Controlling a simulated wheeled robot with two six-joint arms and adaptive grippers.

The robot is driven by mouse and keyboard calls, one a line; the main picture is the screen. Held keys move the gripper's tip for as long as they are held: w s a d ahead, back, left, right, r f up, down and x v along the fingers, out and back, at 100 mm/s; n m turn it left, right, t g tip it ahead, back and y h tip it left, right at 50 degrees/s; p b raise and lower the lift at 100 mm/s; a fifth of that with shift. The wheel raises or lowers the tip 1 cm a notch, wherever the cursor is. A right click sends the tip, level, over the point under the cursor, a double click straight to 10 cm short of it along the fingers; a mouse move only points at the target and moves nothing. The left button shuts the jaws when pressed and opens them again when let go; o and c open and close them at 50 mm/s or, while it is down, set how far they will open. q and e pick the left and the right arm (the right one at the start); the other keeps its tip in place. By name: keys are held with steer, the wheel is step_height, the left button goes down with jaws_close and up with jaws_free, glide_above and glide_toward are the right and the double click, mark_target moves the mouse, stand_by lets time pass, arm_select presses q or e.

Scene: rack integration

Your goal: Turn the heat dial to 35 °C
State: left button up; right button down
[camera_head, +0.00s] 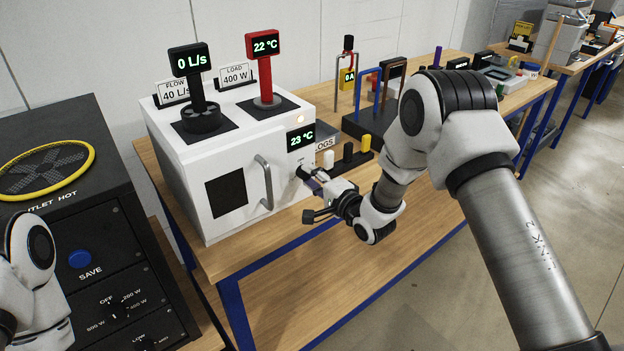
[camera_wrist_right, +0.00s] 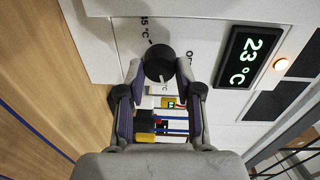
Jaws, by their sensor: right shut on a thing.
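The black heat dial (camera_wrist_right: 159,60) is on the front of the white box (camera_head: 250,140), below the small black display (camera_head: 301,138) that reads 23 °C. The dial also shows in the head view (camera_head: 303,171), partly covered by my right gripper. My right gripper (camera_head: 312,179) is shut on the dial, with one finger on each side of it in the right wrist view (camera_wrist_right: 160,73). My left gripper is out of view.
A door handle (camera_head: 264,182) sticks out left of the dial. On the box stand a black 0 L/s meter (camera_head: 189,60) and a red 22 °C meter (camera_head: 263,45). Connectors (camera_head: 348,153) sit to the right on the wooden bench. A dark heater unit (camera_head: 105,240) is at left.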

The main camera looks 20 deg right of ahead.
steer(key=shift+m, duration=0.4)
steer(key=c, duration=0.8)
jaws_free()
steer(key=shift+o, duration=0.2)
steer(key=v, duration=1.1)
steer(key=shift+s+d, duration=0.2)
steer(key=shift+s, duration=0.2)
